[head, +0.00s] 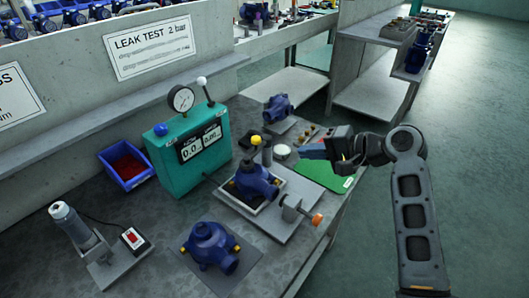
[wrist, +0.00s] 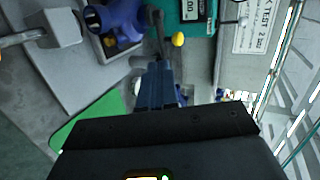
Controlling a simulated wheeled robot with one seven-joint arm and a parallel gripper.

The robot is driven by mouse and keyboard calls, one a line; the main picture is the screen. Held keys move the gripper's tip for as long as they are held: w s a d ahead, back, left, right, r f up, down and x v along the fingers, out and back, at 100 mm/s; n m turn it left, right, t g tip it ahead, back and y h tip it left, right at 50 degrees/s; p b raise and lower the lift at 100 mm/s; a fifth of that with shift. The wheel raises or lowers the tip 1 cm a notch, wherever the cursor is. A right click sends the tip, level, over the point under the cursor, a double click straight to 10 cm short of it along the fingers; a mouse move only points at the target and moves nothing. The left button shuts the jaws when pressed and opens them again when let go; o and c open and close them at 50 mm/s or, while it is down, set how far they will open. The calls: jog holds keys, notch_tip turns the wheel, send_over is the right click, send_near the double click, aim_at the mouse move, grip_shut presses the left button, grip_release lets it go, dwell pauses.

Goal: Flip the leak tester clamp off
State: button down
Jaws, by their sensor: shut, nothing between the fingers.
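The leak tester is a teal box (head: 188,145) with a round gauge, a 0.0 display and a white-knobbed lever (head: 204,88) on top. In front of it a blue pump housing (head: 254,182) sits in a fixture on a grey plate (head: 262,226). A dark upright clamp part with a yellow knob (head: 256,140) stands at the housing's back; the knob also shows in the wrist view (wrist: 178,40). An orange-tipped clamp (head: 316,220) is at the plate's right. My gripper (head: 302,152) is shut and empty, right of the yellow knob and apart from it.
A second blue pump (head: 210,244) lies on a dark mat in front. Another blue pump (head: 278,106) stands behind. A green mat (head: 328,174) lies under my gripper. A blue bin (head: 126,165) and a grey cylindrical tool (head: 74,226) are at left.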

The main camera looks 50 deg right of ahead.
aim_at(255, 153)
jog(key=x, duration=1.4)
jog(key=shift+p, duration=0.3)
jog(key=shift+w+a, duration=0.1)
jog(key=shift+a, duration=0.05)
